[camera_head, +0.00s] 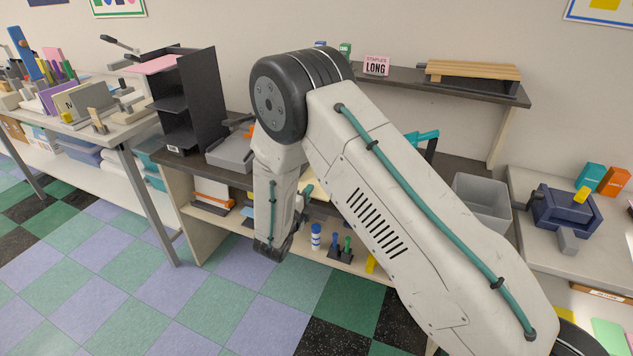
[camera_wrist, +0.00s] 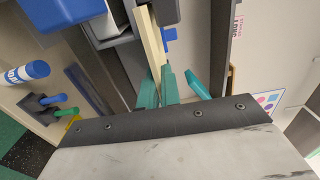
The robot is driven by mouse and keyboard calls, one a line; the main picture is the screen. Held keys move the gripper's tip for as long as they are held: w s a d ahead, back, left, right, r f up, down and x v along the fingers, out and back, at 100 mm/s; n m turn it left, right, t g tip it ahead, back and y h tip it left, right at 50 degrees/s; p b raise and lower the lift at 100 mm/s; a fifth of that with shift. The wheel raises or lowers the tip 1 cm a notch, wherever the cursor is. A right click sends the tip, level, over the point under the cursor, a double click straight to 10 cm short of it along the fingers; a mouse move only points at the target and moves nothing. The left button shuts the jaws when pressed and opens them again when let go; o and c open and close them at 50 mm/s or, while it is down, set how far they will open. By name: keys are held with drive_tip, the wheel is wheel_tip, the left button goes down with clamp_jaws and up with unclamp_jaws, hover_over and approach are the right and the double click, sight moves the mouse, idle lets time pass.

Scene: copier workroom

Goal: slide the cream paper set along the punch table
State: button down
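The cream paper set (camera_wrist: 150,42) shows in the wrist view as a narrow pale strip, seen nearly edge-on. My gripper (camera_wrist: 161,85) has two teal fingers, one on each side of the strip's near end. They look shut on it, and the strip runs on past the fingertips. In the head view a small cream patch (camera_head: 310,187) shows between my arm links; my arm hides most of the paper and the fingers. The dark punch table (camera_head: 225,174) is partly behind my arm. A teal-handled tool (camera_head: 427,136) stands on its right part.
A black shelf tower (camera_head: 205,105) and a grey device (camera_head: 232,152) stand on the table's left. A grey bin (camera_head: 483,200) is at the right. A raised shelf (camera_head: 400,82) runs behind. Below are a blue-white bottle (camera_head: 316,236) and a small tool stand (camera_head: 341,252).

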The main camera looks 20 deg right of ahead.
drive_tip(key=shift+f, duration=0.1)
idle(0.3)
drive_tip(key=c, duration=1.2)
unclamp_jaws()
drive_tip(key=shift+s+a, duration=0.1)
drive_tip(key=v, duration=0.7)
drive_tip(key=shift+s, duration=0.25)
